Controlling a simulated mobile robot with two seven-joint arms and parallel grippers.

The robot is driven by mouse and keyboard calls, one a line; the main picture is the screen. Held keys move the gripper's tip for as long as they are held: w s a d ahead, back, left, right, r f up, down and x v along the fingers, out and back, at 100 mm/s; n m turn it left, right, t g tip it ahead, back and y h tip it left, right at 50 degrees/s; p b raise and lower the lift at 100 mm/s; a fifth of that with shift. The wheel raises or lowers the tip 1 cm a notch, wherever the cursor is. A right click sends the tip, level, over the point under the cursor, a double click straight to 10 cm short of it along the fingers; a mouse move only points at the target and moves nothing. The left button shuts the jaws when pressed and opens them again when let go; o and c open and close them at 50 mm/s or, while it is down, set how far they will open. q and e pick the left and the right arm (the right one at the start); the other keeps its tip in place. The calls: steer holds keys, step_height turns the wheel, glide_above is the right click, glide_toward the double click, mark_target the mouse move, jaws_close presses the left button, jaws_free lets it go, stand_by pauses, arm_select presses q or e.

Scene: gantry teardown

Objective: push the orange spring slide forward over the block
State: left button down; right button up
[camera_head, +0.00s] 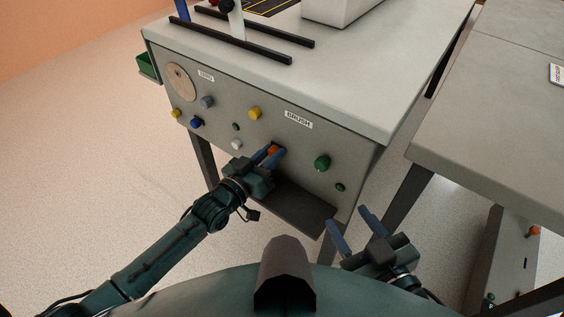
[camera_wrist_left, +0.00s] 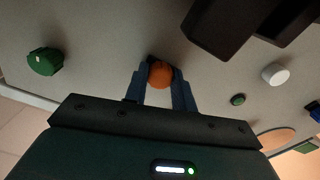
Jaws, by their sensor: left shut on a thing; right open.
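An orange knob-like part (camera_head: 272,149), which I take for the orange spring slide, sits on the grey front panel of the bench. My left gripper (camera_head: 270,156) is shut on it, with its blue fingers on either side. In the left wrist view the round orange end (camera_wrist_left: 160,74) shows between the two fingertips (camera_wrist_left: 161,80). My right gripper (camera_head: 352,230) is open and empty, in front of the panel at the lower right. I cannot make out the block.
The panel (camera_head: 222,112) carries a green knob (camera_head: 322,162), a yellow knob (camera_head: 254,113), a white knob (camera_head: 236,145) and several others. A dark ledge (camera_head: 290,205) juts out below the left gripper. A second table (camera_head: 500,120) stands at the right.

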arm_select(q)
steer(key=shift+w+a, duration=0.75)
steer(key=shift+a, duration=0.25)
arm_select(e)
steer(key=shift+a+r, duration=0.1)
arm_select(q)
steer(key=c, duration=1.1)
jaws_free()
steer(key=shift+c, duration=0.2)
steer(key=shift+s, duration=0.1)
steer(key=shift+s+a, duration=0.25)
steer(key=p+v, duration=0.3)
steer(key=v, duration=0.9)
arm_select(e)
steer(key=shift+s+d+m+g+h, duration=0.3)
steer(key=shift+s+g, duration=0.2)
steer(key=shift+g, duration=0.5)
arm_select(q)
steer(key=shift+s+a+r, duration=0.1)
